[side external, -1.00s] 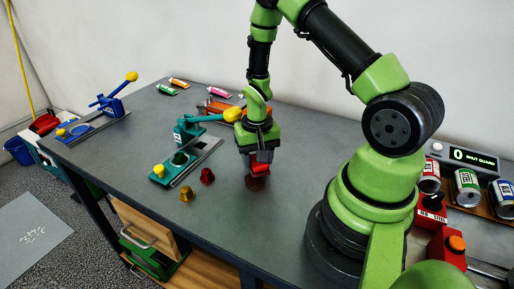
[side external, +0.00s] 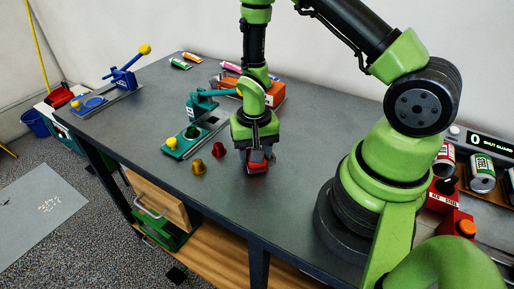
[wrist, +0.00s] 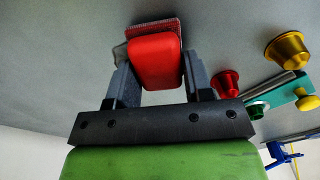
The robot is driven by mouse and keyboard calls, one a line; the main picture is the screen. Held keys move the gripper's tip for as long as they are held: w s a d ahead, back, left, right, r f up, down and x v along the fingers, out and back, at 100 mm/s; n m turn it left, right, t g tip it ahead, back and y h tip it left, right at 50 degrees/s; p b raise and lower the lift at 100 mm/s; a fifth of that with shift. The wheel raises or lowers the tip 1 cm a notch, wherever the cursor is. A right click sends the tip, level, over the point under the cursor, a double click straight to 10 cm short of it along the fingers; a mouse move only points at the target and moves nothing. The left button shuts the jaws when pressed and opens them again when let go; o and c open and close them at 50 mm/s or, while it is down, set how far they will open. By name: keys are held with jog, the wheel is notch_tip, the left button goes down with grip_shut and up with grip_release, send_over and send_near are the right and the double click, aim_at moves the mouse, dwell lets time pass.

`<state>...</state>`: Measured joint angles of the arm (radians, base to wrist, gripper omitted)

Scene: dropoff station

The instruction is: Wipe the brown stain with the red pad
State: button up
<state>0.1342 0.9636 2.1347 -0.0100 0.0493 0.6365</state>
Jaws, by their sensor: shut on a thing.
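The red pad (side external: 257,168) is held between the fingers of my gripper (side external: 258,156), low over the grey bench top.
A red capsule (side external: 218,150) and a gold capsule (side external: 198,167) stand left of the pad. A teal lever press (side external: 190,137) is behind them, and an orange-red device (side external: 268,96) stands behind my gripper. Cans (side external: 481,174) are at the right. Bench right of the pad is clear.

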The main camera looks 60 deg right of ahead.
jog(key=shift+d, duration=3.5)
jog(key=shift+s+a, duration=0.15)
jog(key=shift+a, duration=3.7)
jog(key=shift+d, duration=3.7)
notch_tip(320, 180, up, 8)
jog(key=shift+f, duration=0.25)
jog(key=shift+r, duration=0.1)
